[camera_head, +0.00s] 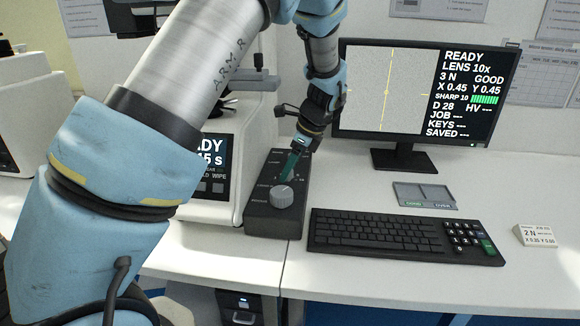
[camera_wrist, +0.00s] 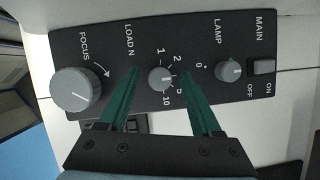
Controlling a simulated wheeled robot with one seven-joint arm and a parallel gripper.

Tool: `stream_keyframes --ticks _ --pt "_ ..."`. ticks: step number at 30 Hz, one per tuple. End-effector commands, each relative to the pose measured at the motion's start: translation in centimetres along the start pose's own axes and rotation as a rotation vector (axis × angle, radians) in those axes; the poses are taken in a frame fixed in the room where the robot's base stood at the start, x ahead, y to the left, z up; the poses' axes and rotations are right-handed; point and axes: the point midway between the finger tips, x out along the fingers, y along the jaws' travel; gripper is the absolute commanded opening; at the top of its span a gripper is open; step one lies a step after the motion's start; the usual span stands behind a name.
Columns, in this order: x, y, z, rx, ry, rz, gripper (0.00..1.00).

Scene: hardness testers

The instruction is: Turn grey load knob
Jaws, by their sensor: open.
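The grey load knob (camera_wrist: 160,78) sits on the black control box (camera_wrist: 200,50), under the label LOAD N, with 1, 2, 5 and 10 around it. In the wrist view my gripper (camera_wrist: 159,76) is open, its two green fingers on either side of the load knob with gaps between. Whether the tips are at the knob's height is hard to tell. In the head view my gripper (camera_head: 290,165) reaches down over the far half of the control box (camera_head: 262,222) and hides the load knob there.
The larger focus knob (camera_wrist: 75,90) and the small lamp knob (camera_wrist: 228,70) flank the load knob; a main switch (camera_wrist: 263,67) is beyond. The keyboard (camera_head: 400,235) and monitor (camera_head: 425,90) stand right of the box, the tester (camera_head: 225,135) left. A tray (camera_head: 424,195) lies behind the keyboard.

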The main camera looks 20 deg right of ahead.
Motion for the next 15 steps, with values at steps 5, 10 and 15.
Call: stream_keyframes --ticks 5,10,15 --pt "-0.01 0.0 -0.01 0.0 0.0 0.0 0.61" --pt "-0.02 0.0 -0.02 0.0 0.0 0.0 0.42" --pt "-0.03 0.01 -0.02 0.0 0.0 0.0 0.23"
